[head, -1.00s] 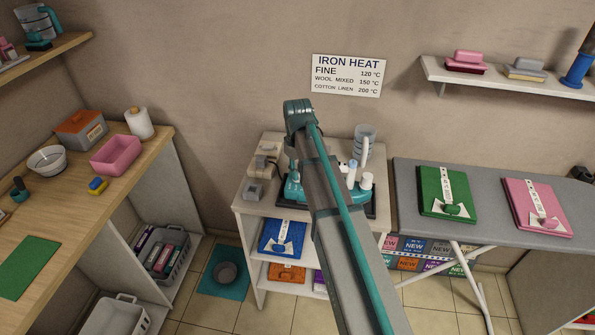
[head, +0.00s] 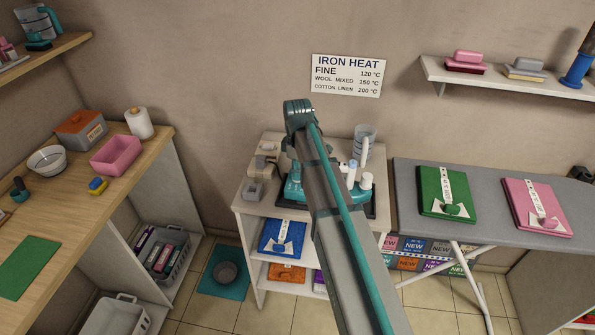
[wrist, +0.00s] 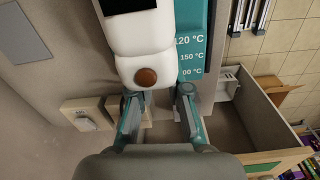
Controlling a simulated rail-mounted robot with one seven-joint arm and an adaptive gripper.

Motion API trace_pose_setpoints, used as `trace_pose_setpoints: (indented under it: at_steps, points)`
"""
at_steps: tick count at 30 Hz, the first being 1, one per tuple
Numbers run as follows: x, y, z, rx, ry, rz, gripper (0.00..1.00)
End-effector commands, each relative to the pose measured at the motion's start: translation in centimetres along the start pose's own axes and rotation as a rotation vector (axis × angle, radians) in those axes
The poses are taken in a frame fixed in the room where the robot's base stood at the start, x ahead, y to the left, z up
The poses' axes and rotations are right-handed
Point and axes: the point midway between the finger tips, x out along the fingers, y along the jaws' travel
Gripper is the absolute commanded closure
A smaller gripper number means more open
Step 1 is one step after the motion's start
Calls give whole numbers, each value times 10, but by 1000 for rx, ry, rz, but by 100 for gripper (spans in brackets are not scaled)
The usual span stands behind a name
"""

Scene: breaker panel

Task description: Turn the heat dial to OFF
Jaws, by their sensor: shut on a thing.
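The ironing unit (head: 294,188), teal on a dark base, stands on the small cabinet, and my arm hides its middle in the head view. In the wrist view a teal panel (wrist: 190,55) carries temperature labels, 120 °C, 150 °C and a partly covered one. Beside it is a white rounded part (wrist: 145,50) with a brown disc (wrist: 147,77). My gripper (wrist: 160,98) has its fingertips on either side of the white part's near end and is shut on it. I cannot tell whether this part is the heat dial. No OFF mark is readable.
A grey box (head: 254,190) and beige blocks sit left of the unit, and a clear jug (head: 363,140) stands behind it. The ironing board (head: 480,170) with green and pink folded cloths is close on the right. An iron heat sign (head: 347,75) hangs on the wall.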

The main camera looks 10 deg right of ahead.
Motion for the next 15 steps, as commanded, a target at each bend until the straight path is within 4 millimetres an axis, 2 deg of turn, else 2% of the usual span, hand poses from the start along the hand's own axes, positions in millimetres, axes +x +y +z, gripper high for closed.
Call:
trace_pose_setpoints:
  at_steps: [7,15]
  points:
    - [0,0,0,-90,1,1,100]
    - [0,0,-1,-114,1,1,100]
